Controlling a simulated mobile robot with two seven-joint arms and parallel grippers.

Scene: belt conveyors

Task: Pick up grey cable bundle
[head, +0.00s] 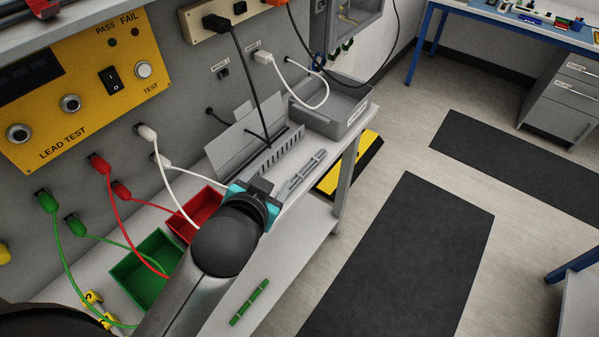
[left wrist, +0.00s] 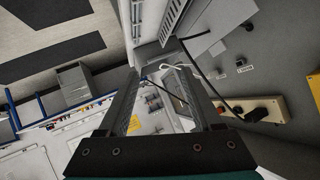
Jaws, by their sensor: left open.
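The grey cable bundle (head: 306,171) lies on the light workbench top, in front of the slotted grey rack. It is a slim set of light-grey strands, lying at a slant. My left gripper (head: 262,187) is just to the left of and below it in the head view, over the bench and apart from the bundle as far as I can tell. The left wrist view shows its two dark fingers (left wrist: 166,82) spread wide with nothing held between them. I cannot make out the grey bundle in that view. My right gripper is not in view.
A slotted grey rack (head: 283,147) and a grey tray (head: 358,109) stand behind the bundle. A red bin (head: 190,219), a green bin (head: 130,271) and a green bundle (head: 250,302) lie nearer. Floor lies right.

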